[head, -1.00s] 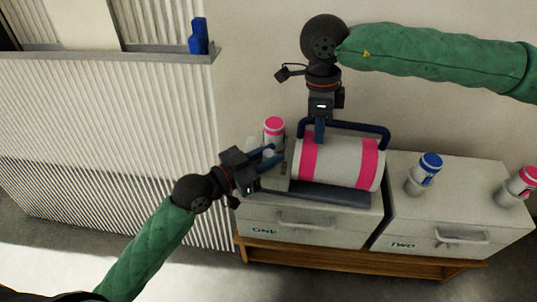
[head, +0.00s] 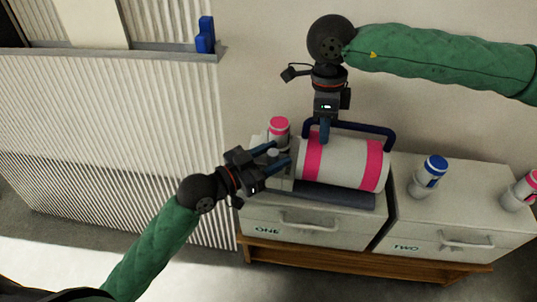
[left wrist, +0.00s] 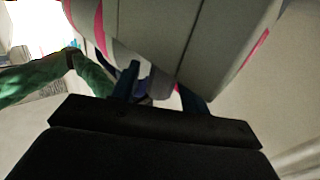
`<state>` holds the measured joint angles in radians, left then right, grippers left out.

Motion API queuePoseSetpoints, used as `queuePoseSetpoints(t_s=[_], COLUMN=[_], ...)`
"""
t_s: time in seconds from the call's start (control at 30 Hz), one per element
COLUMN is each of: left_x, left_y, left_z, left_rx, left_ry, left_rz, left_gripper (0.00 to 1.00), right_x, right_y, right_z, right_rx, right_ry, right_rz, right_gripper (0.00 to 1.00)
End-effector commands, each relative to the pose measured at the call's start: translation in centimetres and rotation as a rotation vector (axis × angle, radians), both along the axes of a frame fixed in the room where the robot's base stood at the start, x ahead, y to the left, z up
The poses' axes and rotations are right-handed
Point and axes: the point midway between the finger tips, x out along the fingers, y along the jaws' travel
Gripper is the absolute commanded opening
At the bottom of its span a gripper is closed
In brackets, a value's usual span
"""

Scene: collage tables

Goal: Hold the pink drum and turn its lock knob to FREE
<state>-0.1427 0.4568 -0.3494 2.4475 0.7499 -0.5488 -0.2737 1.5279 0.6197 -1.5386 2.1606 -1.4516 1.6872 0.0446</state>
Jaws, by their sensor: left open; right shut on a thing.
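The drum (head: 337,163), pale with two pink bands, lies on its side in a dark cradle (head: 335,195) on top of cabinet ONE. A blue bar handle (head: 368,128) runs along its back. My right gripper (head: 325,138) points down, shut on the handle's left part; its fingertips partly cover the grip. My left gripper (head: 277,155) is open at the drum's left end. A small pale knob-like piece (head: 272,153) shows between its fingers; contact and any lock marking cannot be made out. The left wrist view shows the two fingers (left wrist: 160,92) apart beneath a pale, pink-striped body (left wrist: 185,35).
A pink-capped bottle (head: 279,128) stands behind my left gripper. A blue-banded bottle (head: 430,175) and another pink-capped bottle (head: 521,190) stand on cabinet TWO (head: 470,205). A corrugated panel (head: 110,150) with a ledge is at left, with a blue object (head: 205,36) on it.

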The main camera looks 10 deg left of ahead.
Motion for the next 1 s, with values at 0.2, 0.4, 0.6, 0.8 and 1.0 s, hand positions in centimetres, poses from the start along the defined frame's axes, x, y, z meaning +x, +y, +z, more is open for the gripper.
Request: queuePoseSetpoints(t_s=[0.2, 0.4, 0.6, 0.8, 1.0], left_x=[0.03, 0.07, 0.11, 0.13, 0.19], left_y=[-0.02, -0.03, -0.01, 0.0, 0.01], left_z=[-0.04, -0.08, -0.08, -0.06, -0.11], left_rx=[0.003, 0.005, 0.003, 0.003, 0.003], left_ry=[-0.001, -0.001, 0.002, 0.003, 0.005], left_rz=[-0.038, -0.11, -0.18, -0.251, -0.331], left_gripper=[0.45, 0.45, 0.45, 0.45, 0.45], right_x=[-0.03, -0.04, -0.04, -0.04, -0.05], right_y=[-0.02, -0.02, -0.03, -0.03, -0.03], right_z=[-0.02, -0.03, -0.04, -0.05, -0.05], right_rx=[-0.001, -0.001, -0.002, -0.002, -0.002], right_ry=[0.001, 0.001, 0.001, 0.001, 0.001], right_rz=[0.0, 0.0, 0.0, 0.0, 0.0], right_gripper=[0.0, 0.0, 0.0, 0.0, 0.0])
